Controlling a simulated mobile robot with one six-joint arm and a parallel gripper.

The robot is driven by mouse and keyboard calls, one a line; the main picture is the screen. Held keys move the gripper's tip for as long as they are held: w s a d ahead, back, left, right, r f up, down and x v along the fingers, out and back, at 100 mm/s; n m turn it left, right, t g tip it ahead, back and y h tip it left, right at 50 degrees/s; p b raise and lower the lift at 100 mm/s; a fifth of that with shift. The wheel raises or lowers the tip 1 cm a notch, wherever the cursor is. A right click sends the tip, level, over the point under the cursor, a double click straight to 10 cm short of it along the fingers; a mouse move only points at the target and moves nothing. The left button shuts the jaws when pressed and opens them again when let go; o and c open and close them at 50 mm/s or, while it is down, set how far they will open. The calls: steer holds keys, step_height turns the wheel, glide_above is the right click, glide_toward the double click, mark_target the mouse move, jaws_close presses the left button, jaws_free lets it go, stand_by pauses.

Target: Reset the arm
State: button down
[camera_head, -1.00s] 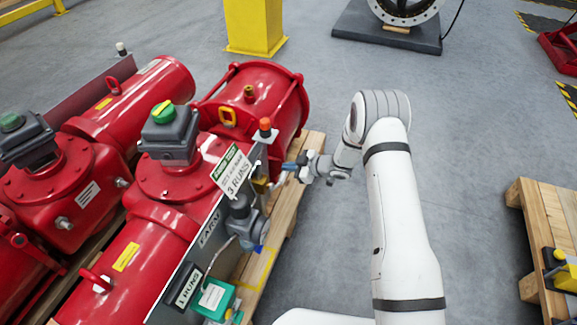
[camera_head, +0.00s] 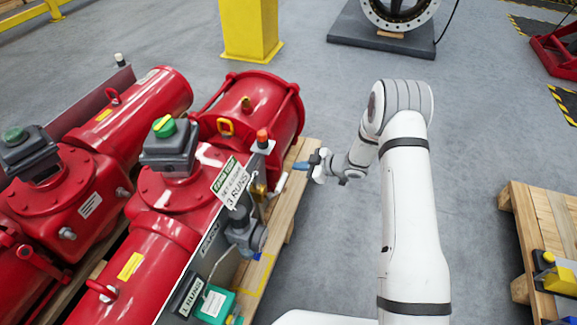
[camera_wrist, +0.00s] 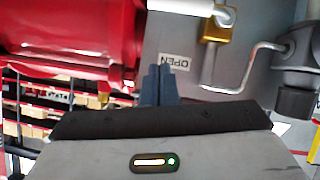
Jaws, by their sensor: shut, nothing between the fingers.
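My gripper (camera_head: 308,164) is at the end of my white arm, just right of the red valve actuator (camera_head: 180,190) and its grey side panel. Its blue-grey fingers are shut with nothing between them, and a gap shows between them and the panel. A brass padlock-like part (camera_wrist: 218,28) and a bent metal rod (camera_wrist: 245,75) are to the right of the fingers.
The actuator stands on a wooden pallet (camera_head: 285,205), with a second red actuator (camera_head: 75,185) at left. A yellow post (camera_head: 250,28) stands behind. Another pallet (camera_head: 545,215) is at right. Open grey floor lies around my arm.

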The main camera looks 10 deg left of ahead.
steer(key=shift+v, duration=1.45)
steer(key=w+d+r+m+t+h+p, duration=0.2)
steer(key=d+r+m+t+h+p, duration=0.3)
steer(key=r, duration=0.8)
steer(key=w+d+r+m+t+h+p, duration=0.1)
steer(key=w+d+r+h+p, duration=0.15)
steer(key=d+r, duration=0.7)
steer(key=s+d+r+m+g+h+p, duration=0.1)
steer(key=s+d+r+m+h+p, duration=0.15)
steer(key=s+r, duration=0.4)
steer(key=s+d+r+m+h+p, duration=0.2)
steer(key=s+d+r+m+p, duration=0.15)
steer(key=r, duration=0.65)
steer(key=s+r+m+g+p, duration=0.2)
steer(key=s+r+g+p, duration=0.1)
steer(key=s, duration=1.1)
steer(key=s+a+r+m+g+p, duration=0.1)
steer(key=s+r+m+g+p, duration=0.2)
steer(key=s+r, duration=0.5)
steer(key=s+p, duration=0.1)
steer(key=s, duration=0.5)
steer(key=shift+s+r+m+p, duration=0.2)
steer(key=shift+m+p, duration=0.1)
steer(key=shift+p, duration=0.1)
